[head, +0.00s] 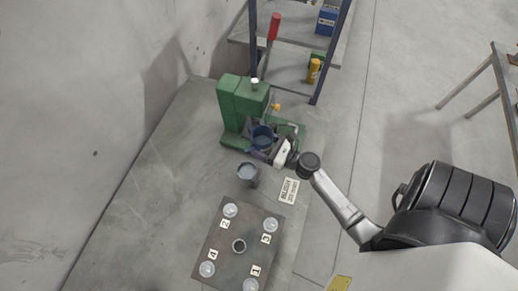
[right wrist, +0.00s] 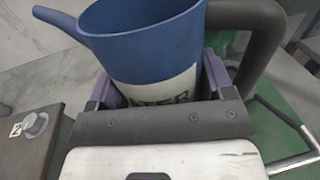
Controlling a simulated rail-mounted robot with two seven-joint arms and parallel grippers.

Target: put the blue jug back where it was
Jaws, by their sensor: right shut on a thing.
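The blue jug (head: 263,137) is in front of the green machine's column, over the machine's base in the head view. In the right wrist view the jug (right wrist: 140,40) looks upright, with its spout to the left, a dark handle to the right and a white label with partly hidden letters. My right gripper (head: 267,150) is shut on the jug's body; its purple fingers (right wrist: 160,88) sit on both sides of it. The jug's bottom is hidden, so I cannot tell whether it rests on anything. My left gripper is not in view.
The green machine (head: 242,101) stands close behind the jug. A grey cup (head: 248,174) and a white sign (head: 289,190) are nearby on the table. A brown board (head: 226,253) carries numbered clear pieces and a central dark ring. A shelf (head: 291,63) stands at the back.

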